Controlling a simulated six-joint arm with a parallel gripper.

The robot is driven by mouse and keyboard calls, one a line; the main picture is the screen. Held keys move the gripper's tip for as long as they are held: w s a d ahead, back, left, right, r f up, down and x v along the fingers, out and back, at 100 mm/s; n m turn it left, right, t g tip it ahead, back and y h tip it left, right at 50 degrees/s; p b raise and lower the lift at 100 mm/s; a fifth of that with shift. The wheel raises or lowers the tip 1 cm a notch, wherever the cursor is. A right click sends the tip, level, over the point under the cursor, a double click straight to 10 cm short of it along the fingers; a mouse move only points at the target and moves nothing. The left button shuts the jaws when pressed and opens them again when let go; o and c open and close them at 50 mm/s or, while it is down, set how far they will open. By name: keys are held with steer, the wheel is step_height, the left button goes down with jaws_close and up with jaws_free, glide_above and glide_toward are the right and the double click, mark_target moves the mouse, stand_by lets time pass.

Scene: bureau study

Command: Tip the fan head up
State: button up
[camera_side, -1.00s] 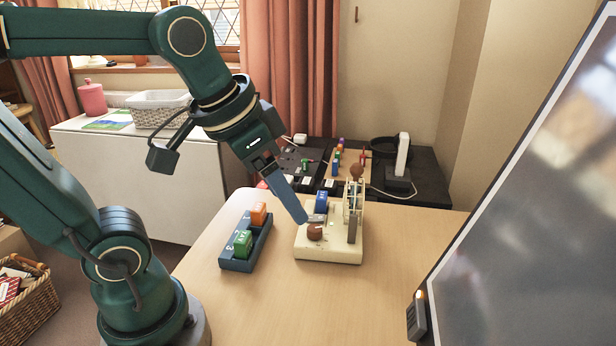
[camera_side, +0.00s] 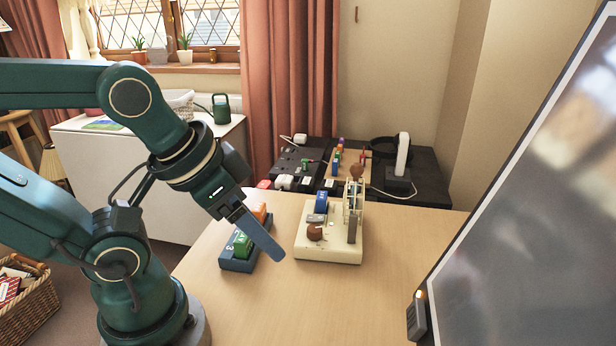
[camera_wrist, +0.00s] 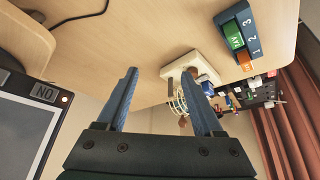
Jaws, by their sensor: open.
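The desk fan stands on a cream base (camera_side: 335,252) on the wooden table. Its thin wire-cage head (camera_side: 353,205) is seen nearly edge-on, upright at the base's right side. A brown knob (camera_side: 315,232) and a blue block (camera_side: 321,203) are on the base. In the wrist view the base (camera_wrist: 190,62) and cage (camera_wrist: 179,104) lie beyond the fingers, the right finger partly covering them. My gripper (camera_side: 268,245) is left of the base, apart from the fan and above the table. In the wrist view my gripper (camera_wrist: 160,72) has its fingers wide apart and empty.
A dark blue numbered holder (camera_side: 236,262) with green and orange blocks is left of the fan, partly behind my gripper. A black table (camera_side: 430,180) with small items is behind. A large dark screen (camera_side: 540,220) stands at right. The table front is clear.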

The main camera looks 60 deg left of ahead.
stand_by(0.3)
steer(key=n+t+y, duration=0.1)
steer(key=t+y, duration=0.2)
steer(key=t, duration=0.4)
glide_toward(352, 174)
steer(key=w, duration=0.5)
steer(key=w+d, duration=0.1)
steer(key=w, duration=0.1)
steer(key=shift+w+f, duration=0.2)
steer(key=shift+f, duration=0.15)
steer(key=w+a+t, duration=0.1)
steer(key=a+f+n+y, duration=0.1)
steer(key=shift+w+a+f+n+t, duration=0.25)
steer(key=shift+w+a+n+t, duration=0.05)
steer(key=shift+w+a+t, duration=0.1)
steer(key=shift+a+f+n+t+y, duration=0.2)
steer(key=shift+f+n+t+y, duration=0.2)
steer(key=shift+f+n+t, duration=0.2)
steer(key=shift+f, duration=0.2)
steer(key=shift+s+d+f+n+t, duration=0.1)
steer(key=shift+s+n+t, duration=0.1)
steer(key=shift+n+t, duration=0.2)
steer(key=shift+s+f+n+t, duration=0.1)
steer(key=shift+s+n+t, duration=0.05)
steer(key=shift+n+t, duration=0.2)
steer(key=shift+x, duration=2.5)
